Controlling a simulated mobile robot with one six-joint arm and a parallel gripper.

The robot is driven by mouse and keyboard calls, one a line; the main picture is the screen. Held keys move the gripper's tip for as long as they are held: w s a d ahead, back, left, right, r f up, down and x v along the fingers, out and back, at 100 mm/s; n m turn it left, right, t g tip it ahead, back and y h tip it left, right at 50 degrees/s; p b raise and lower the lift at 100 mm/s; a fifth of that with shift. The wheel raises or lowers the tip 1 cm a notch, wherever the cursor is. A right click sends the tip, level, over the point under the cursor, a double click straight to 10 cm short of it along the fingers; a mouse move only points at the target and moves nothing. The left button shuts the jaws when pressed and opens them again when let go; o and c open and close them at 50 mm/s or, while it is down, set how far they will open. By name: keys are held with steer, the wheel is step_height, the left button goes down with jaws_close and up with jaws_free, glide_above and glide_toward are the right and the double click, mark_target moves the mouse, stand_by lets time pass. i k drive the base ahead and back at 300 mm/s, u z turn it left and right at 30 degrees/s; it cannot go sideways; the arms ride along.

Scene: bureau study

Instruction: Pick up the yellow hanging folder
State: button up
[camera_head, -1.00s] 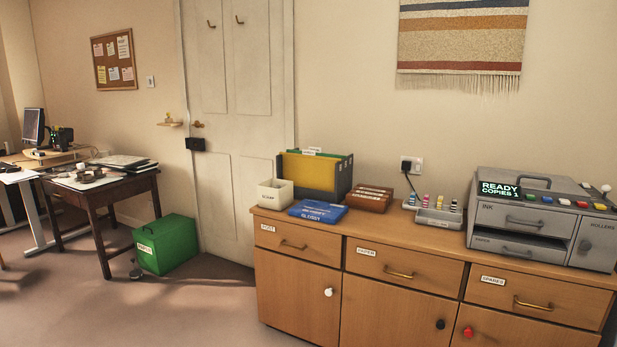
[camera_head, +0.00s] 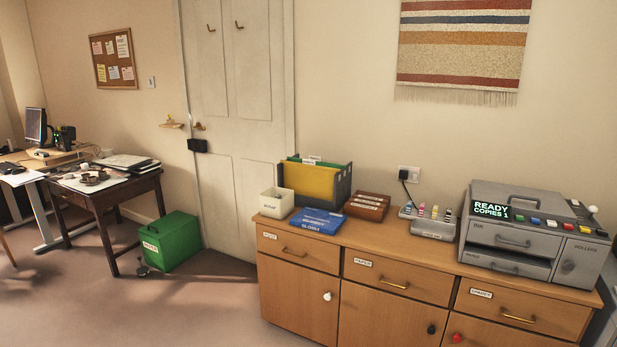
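The yellow hanging folder (camera_head: 308,182) hangs upright in a dark grey file box (camera_head: 343,187) on the wooden cabinet. It is at the front of the box, with a green folder (camera_head: 325,161) and white label tabs showing behind it. Its lower part is hidden by the things in front. My gripper is not in view.
On the wooden cabinet (camera_head: 385,240), a white scrap box (camera_head: 276,203) and a blue pack (camera_head: 318,221) stand close in front of the file box. A brown wooden box (camera_head: 367,205), an ink tray (camera_head: 430,221) and a grey copier (camera_head: 535,233) stand to the right.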

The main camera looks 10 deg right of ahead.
mark_target(306, 179)
steer(key=u, duration=0.35)
steer(key=i, duration=0.75)
steer(key=u, duration=0.65)
steer(key=i, duration=2)
steer(key=z, duration=0.3)
